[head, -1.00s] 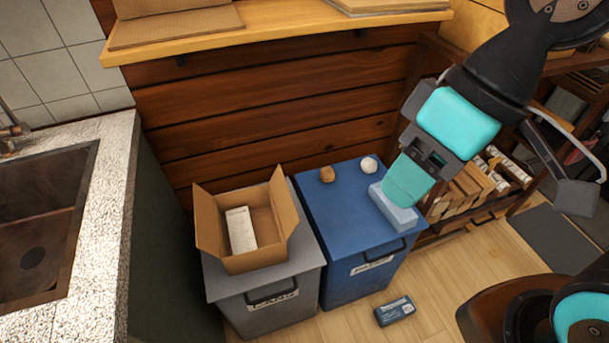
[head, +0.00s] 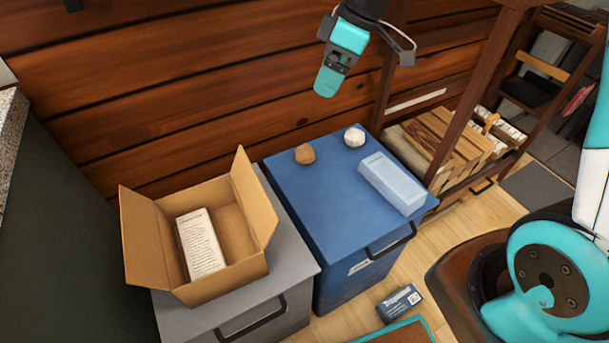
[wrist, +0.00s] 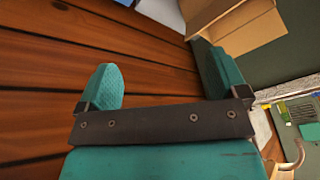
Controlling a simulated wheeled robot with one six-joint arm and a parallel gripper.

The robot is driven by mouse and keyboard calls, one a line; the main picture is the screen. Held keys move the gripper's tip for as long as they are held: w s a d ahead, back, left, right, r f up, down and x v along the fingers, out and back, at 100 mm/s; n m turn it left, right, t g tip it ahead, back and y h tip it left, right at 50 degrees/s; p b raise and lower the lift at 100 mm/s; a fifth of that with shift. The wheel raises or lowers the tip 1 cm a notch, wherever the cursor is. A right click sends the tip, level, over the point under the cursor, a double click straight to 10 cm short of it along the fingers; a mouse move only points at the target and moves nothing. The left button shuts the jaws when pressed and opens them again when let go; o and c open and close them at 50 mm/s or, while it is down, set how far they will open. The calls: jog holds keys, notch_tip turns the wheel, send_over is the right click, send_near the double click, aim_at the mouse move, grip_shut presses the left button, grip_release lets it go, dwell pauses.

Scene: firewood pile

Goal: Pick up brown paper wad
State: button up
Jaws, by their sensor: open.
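The brown paper wad (head: 305,153) is a small crumpled ball on the blue bin's lid (head: 318,195), near its back left edge. A white wad (head: 354,136) lies to its right, apart from it. My gripper (head: 327,82) is raised above the back of the blue bin, in front of the plank wall, well above the wads. In the wrist view, its two teal fingers (wrist: 160,85) are spread apart with nothing between them. The brown wad is not seen in the wrist view.
A pale blue box (head: 392,183) lies on the blue lid at right. An open cardboard box (head: 255,200) holding a white carton (head: 200,243) stands on the grey bin (head: 297,268) at left. A dark packet (head: 400,303) lies on the floor. Firewood (head: 440,140) fills a rack at right.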

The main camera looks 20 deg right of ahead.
aim_at(309, 152)
jog(key=w+d+f+n+b, duration=0.1)
jog(key=w+d+f+b, duration=0.25)
jog(key=f, duration=0.45)
jog(key=w+d+f+n+b, duration=0.1)
jog(key=w+d+f+b, duration=0.15)
jog(key=w+f, duration=0.35)
jog(key=x, duration=0.4)
jog(key=b+x, duration=0.1)
jog(key=x, duration=0.3)
jog(key=b+x, duration=0.1)
jog(key=x, duration=0.3)
jog(key=shift+s+d+f, duration=0.15)
jog(key=shift+s+d, duration=0.1)
jog(key=shift+d, duration=0.15)
jog(key=b+x, duration=0.1)
jog(key=x, duration=0.4)
jog(key=shift+w+a+f+b, duration=0.15)
jog(key=shift+w+f+b, duration=0.1)
jog(key=shift+f+b, duration=0.1)
jog(key=shift+r, duration=0.1)
jog(key=c, duration=1)
